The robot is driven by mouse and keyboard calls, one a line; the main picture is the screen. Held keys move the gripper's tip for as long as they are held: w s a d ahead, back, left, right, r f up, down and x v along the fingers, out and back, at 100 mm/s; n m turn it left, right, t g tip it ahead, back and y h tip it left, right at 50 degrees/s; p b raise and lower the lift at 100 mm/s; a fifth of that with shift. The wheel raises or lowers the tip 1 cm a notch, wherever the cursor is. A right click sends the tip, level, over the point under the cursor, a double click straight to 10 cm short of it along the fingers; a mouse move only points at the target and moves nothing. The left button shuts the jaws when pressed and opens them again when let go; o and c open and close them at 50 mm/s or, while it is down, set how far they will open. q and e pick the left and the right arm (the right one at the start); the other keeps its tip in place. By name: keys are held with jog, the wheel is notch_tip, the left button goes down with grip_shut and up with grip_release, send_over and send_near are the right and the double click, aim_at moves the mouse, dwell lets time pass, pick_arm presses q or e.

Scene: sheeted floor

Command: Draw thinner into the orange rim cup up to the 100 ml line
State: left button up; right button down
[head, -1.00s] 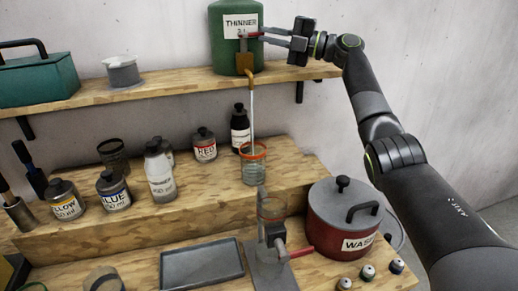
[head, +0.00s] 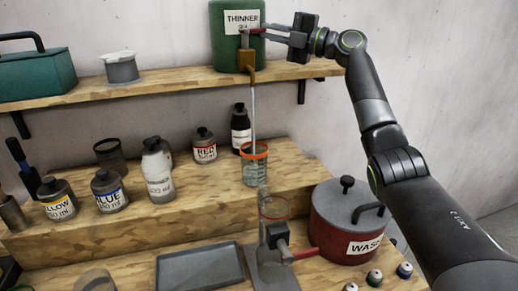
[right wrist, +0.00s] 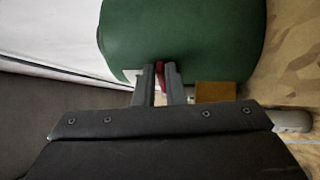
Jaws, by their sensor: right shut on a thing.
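The green thinner can (head: 231,50) stands on the upper shelf, with a brass tap (head: 247,64) at its lower front. My right gripper (head: 258,32) is shut on the red tap lever (head: 251,31); the right wrist view also shows the red lever (right wrist: 160,75) between the fingers. A pale stream (head: 254,108) runs from the tap down into the orange rim cup (head: 254,168). The cup is clear and upright on the middle step, below the tap. It looks partly filled, but its marks are too small to read. My left gripper is not in view.
Several paint bottles, including the red one (head: 205,150), stand left of the cup. A red wash pot (head: 335,232) is on the lower bench at the right. A grey tray (head: 200,276) and a stand with a ring (head: 272,207) are in front.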

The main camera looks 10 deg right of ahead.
jog(key=shift+s+a+r+m+t+h+b, duration=0.15)
jog(key=shift+a+r+m+t+h+b, duration=0.2)
jog(key=shift+t+b, duration=0.35)
jog(key=shift+m+t+h+b, duration=0.3)
jog(key=shift+m+h+b, duration=0.05)
jog(key=shift+b, duration=0.05)
jog(key=shift+s+a+f+m+t+h+b, duration=0.1)
jog(key=shift+m+t+h+b, duration=0.25)
jog(key=shift+t+h, duration=0.1)
jog(key=shift+s+a+m+t+h+b, duration=0.1)
jog(key=shift+m+t+h+b, duration=0.15)
jog(key=shift+m+t+h, duration=0.15)
jog(key=shift+h, duration=0.25)
